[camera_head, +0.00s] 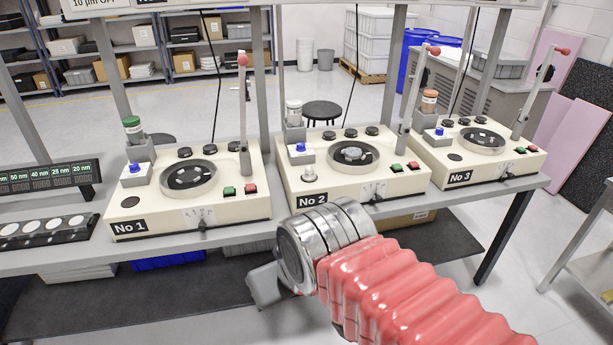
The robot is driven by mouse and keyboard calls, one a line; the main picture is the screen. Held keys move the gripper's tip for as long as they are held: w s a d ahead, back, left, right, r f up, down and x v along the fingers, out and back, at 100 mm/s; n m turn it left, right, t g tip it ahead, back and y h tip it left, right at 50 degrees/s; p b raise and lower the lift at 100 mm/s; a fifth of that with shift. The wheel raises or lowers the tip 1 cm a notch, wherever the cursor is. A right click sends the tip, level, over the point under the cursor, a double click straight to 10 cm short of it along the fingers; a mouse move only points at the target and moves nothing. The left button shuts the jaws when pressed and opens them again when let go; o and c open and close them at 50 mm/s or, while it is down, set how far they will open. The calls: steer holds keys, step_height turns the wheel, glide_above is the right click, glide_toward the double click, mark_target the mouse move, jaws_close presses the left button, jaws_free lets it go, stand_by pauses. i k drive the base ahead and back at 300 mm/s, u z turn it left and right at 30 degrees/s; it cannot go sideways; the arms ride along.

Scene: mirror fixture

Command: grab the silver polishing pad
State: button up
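Three cream polishing machines stand in a row on the bench: No 1 (190,200), No 2 (345,185) and No 3 (470,165). A small silver, knob-like piece (309,174) stands on the front left of No 2. A grey, silvery round piece (352,154) sits in the turntable of No 2. I cannot tell which is the silver polishing pad. My arm, in a red sleeve with silver rings, reaches in from the lower right, in front of and below No 2. A grey part of my gripper (268,286) shows; its fingertips are not clear.
A rack of pale discs (42,228) lies at the bench's left end, under a display (45,178) with nm labels. Bottles (133,128) and upright levers (244,105) rise from the machines. Grey frame posts (394,65) stand behind the bench edge (240,231).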

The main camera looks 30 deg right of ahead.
mark_target(309, 175)
steer(key=z, duration=0.05)
steer(key=i, duration=1)
steer(key=u, duration=0.05)
